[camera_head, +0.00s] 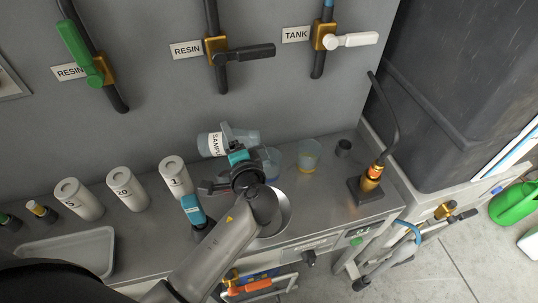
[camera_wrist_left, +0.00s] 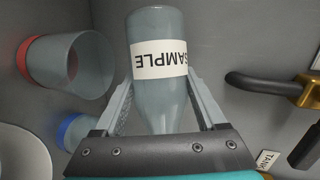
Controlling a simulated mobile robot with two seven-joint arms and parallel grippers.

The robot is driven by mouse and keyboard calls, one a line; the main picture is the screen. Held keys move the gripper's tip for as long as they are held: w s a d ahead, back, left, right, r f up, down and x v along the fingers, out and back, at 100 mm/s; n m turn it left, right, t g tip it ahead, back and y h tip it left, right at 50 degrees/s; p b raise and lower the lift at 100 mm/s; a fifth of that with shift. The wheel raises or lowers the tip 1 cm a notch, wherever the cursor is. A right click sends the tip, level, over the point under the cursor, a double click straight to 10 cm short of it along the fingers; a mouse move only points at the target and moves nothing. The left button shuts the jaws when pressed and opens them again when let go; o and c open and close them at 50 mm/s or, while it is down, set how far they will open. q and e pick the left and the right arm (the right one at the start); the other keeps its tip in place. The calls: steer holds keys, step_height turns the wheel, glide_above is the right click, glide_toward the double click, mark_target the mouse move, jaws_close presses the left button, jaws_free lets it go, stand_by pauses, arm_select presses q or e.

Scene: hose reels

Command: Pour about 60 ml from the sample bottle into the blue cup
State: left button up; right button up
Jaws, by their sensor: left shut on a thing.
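The sample bottle (camera_head: 213,144) is held lying on its side above the counter, its labelled body to the left. My left gripper (camera_head: 236,138) is shut on it; in the left wrist view the fingers clasp the narrowing part of the bottle (camera_wrist_left: 160,22). The blue cup (camera_head: 271,163) stands on the counter, just right of the gripper and partly hidden by it; its blue band shows in the left wrist view (camera_wrist_left: 72,132). I see no stream of liquid. The bottle's mouth is hidden and its fill level is unclear. My right gripper is out of view.
A red-banded cup (camera_wrist_left: 68,72) stands near the blue one. A clear cup with an amber base (camera_head: 308,156) is to the right. A steel bowl (camera_head: 283,214) lies under my arm. Numbered white canisters (camera_head: 127,188) line the left, near a tray (camera_head: 70,252).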

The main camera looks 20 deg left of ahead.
arm_select(q)
steer(key=shift+n+h, duration=0.4)
steer(key=shift+n, duration=0.2)
steer(key=r+p, duration=0.1)
steer(key=r, duration=0.1)
steer(key=r+p, duration=0.1)
steer(key=r, duration=0.1)
steer(key=shift+s+a+p, duration=0.15)
steer(key=shift+a+p, duration=0.2)
steer(key=shift+a, duration=0.05)
steer(key=shift+r+n+h+p, duration=0.15)
steer(key=shift+n+h+p, duration=0.15)
steer(key=shift+n+p, duration=0.1)
steer(key=shift+d, duration=0.1)
stand_by(0.7)
